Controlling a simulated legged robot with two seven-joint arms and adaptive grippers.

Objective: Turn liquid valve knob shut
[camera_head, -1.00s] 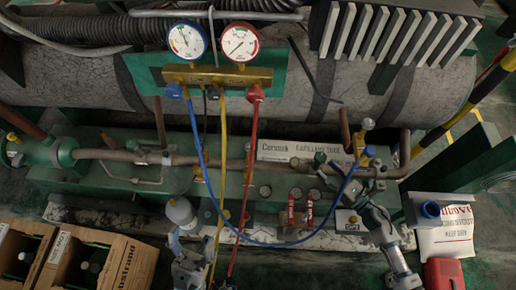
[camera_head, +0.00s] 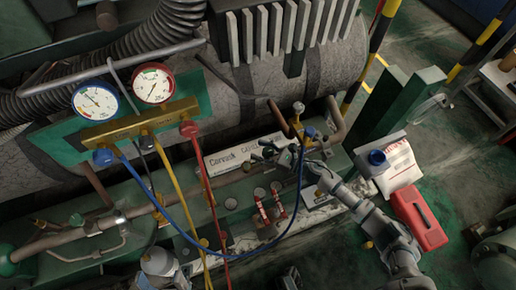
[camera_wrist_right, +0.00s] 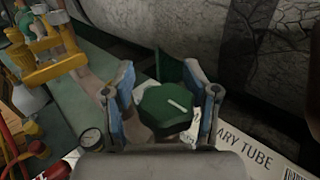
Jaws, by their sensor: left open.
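A green, many-sided valve knob (camera_wrist_right: 166,108) with a white mark on its top shows in the right wrist view. My right gripper (camera_wrist_right: 163,92) is around it, with one blue-padded finger on each side. The fingers look spread, with a narrow gap to the knob on the left; contact on the right is unclear. In the head view my right gripper (camera_head: 283,153) reaches in beside the pipework, and its fingers partly hide the knob.
The gauge manifold (camera_head: 140,122) carries blue, yellow and red hoses; the blue hose (camera_head: 300,180) loops close to my right gripper. A long "Capillary tube" box (camera_head: 232,156) lies behind the valves. A red case (camera_head: 419,219) stands on the floor at right.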

